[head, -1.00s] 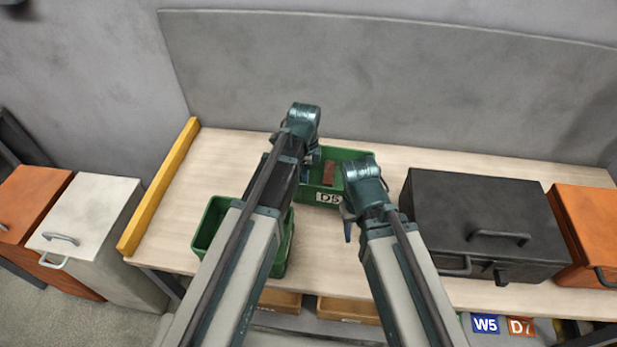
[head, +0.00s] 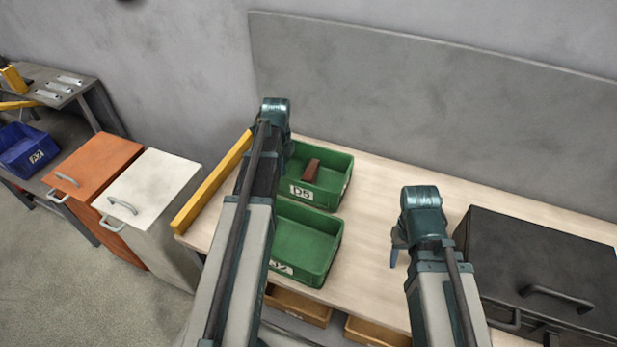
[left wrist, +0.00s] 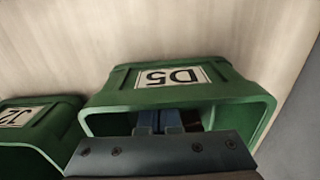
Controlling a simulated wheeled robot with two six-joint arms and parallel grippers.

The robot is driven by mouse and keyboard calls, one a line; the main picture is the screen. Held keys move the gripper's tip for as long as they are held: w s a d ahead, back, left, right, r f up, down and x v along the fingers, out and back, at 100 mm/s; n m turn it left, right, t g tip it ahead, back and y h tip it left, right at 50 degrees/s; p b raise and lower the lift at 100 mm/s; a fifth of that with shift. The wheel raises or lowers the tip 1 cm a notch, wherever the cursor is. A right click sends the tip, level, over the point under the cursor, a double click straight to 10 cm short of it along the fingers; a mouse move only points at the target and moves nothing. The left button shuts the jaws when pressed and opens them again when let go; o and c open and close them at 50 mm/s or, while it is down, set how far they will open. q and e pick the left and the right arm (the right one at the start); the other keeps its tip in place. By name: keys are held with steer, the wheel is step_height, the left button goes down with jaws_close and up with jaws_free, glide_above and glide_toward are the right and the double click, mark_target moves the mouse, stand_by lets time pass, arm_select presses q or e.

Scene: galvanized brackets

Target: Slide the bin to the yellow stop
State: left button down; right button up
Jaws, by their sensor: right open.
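The green bin marked D5 (head: 328,197) stands upright at the back left of the bench, with a reddish-brown block (head: 311,170) inside. The yellow stop (head: 212,186) is a bar along the bench's left edge. My left arm hides the space between bin and stop, so I cannot tell whether they touch. My left gripper (left wrist: 159,121) shows two blue fingers close together, reaching into the D5 bin (left wrist: 240,97) in the left wrist view. My right gripper (head: 394,252) is open and empty over the bench, right of the bins.
A second green bin (head: 318,262) stands just in front of D5. A black lidded box (head: 545,250) fills the bench's right side. Bare bench (head: 375,215) lies between bins and box. A grey panel (head: 430,105) closes the back.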

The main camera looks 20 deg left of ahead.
mark_target(238, 156)
arm_select(q)
steer(key=a, duration=1.5)
steer(key=shift+a, duration=0.35)
steer(key=shift+d, duration=0.1)
